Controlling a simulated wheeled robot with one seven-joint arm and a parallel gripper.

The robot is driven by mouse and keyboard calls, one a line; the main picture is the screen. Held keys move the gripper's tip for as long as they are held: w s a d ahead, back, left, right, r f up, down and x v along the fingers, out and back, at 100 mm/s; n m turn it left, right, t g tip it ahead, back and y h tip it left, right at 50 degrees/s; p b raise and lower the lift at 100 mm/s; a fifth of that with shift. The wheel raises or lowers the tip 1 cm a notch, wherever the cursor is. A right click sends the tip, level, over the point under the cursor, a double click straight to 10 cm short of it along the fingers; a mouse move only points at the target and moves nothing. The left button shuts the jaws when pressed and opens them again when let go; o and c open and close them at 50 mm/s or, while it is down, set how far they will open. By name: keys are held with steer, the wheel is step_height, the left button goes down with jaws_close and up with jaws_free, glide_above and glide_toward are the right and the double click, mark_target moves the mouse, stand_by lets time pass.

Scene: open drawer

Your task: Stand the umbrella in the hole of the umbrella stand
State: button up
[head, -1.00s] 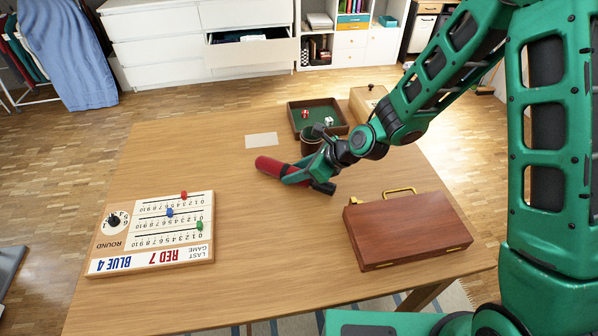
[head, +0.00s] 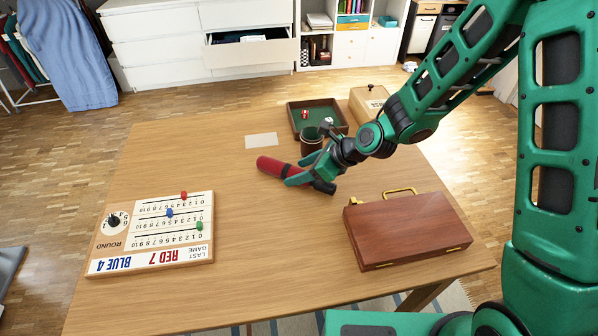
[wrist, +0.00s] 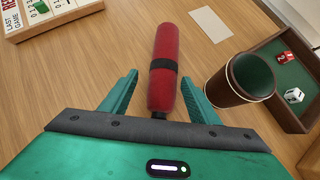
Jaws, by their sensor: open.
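A red folded umbrella (head: 270,165) with a black strap and dark handle lies on the table; it also shows in the wrist view (wrist: 165,55). My gripper (head: 303,176) is open at the handle half of the umbrella. In the wrist view its two fingers (wrist: 160,84) stand on either side of the umbrella, with gaps visible on both sides. A dark brown round cup (head: 312,147) with a green inside stands upright just behind the gripper, and right of the umbrella in the wrist view (wrist: 228,98). I cannot tell whether this cup is the umbrella stand.
A dice tray (head: 292,120) and a light wooden box (head: 366,97) stand behind the cup. A brown case (head: 410,230) lies front right, a scoreboard (head: 150,235) front left, a white card (head: 261,140) behind the umbrella. The table's middle front is clear.

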steer(key=v, duration=1)
steer(key=shift+d, duration=0.15)
